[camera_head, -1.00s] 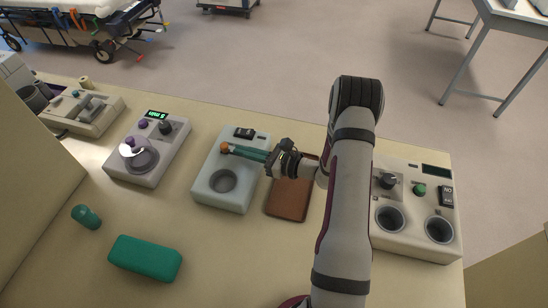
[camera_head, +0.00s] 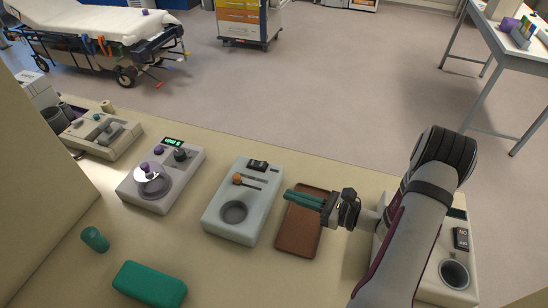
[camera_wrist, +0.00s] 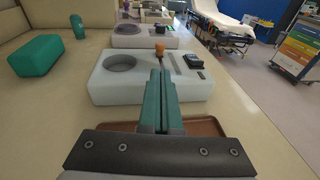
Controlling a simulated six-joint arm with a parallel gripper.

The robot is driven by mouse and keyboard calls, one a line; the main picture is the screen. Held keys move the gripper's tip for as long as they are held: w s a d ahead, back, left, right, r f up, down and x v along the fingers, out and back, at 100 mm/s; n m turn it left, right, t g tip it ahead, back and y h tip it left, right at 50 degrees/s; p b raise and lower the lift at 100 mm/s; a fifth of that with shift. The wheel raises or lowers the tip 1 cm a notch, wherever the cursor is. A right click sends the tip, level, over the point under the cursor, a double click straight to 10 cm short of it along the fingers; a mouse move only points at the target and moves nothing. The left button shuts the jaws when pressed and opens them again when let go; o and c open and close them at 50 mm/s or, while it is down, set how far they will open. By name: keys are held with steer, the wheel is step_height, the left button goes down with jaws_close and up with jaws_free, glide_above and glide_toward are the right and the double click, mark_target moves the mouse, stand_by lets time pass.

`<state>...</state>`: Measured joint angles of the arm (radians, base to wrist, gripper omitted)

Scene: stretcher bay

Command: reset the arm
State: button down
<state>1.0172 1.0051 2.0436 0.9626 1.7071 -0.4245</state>
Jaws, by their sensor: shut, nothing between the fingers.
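My gripper (camera_head: 305,199) has teal fingers pressed together with nothing between them. In the head view it hangs over the brown tray (camera_head: 293,245), its tips pointing left toward the pale device with an orange knob (camera_head: 237,179). In the wrist view the shut fingers (camera_wrist: 158,88) point at that pale device (camera_wrist: 107,90), and the orange knob (camera_wrist: 159,48) shows just beyond their tips. The tips look apart from the knob in the head view. My arm covers part of the device at the right.
A device with a purple knob and lit display (camera_head: 151,188) stands further left. A teal block (camera_head: 148,284) and a small teal piece (camera_head: 95,239) lie at the front left. A two-well device (camera_head: 453,273) is at the right. Bare counter (camera_head: 222,275) lies in front.

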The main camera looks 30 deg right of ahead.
steer(key=s+a+r+n+g+y, duration=0.1)
steer(key=s+a+r+n+g, duration=0.2)
steer(key=a+r+n+g, duration=0.35)
steer(key=s+a+r+n+g+y, duration=0.2)
steer(key=a+r+n+g, duration=0.15)
steer(key=a, duration=0.55)
steer(key=s+a+r+n+g+h, duration=0.1)
steer(key=s+n+h, duration=0.4)
steer(key=s, duration=0.3)
steer(key=s+a+r+n+g+h, duration=0.1)
steer(key=s+r+n+g+h, duration=0.1)
steer(key=s+n+h, duration=0.3)
steer(key=s+n, duration=0.3)
steer(key=s, duration=0.1)
steer(key=shift+s+a+r+h, duration=0.15)
steer(key=shift+a+r+h, duration=0.1)
steer(key=shift+h, duration=0.15)
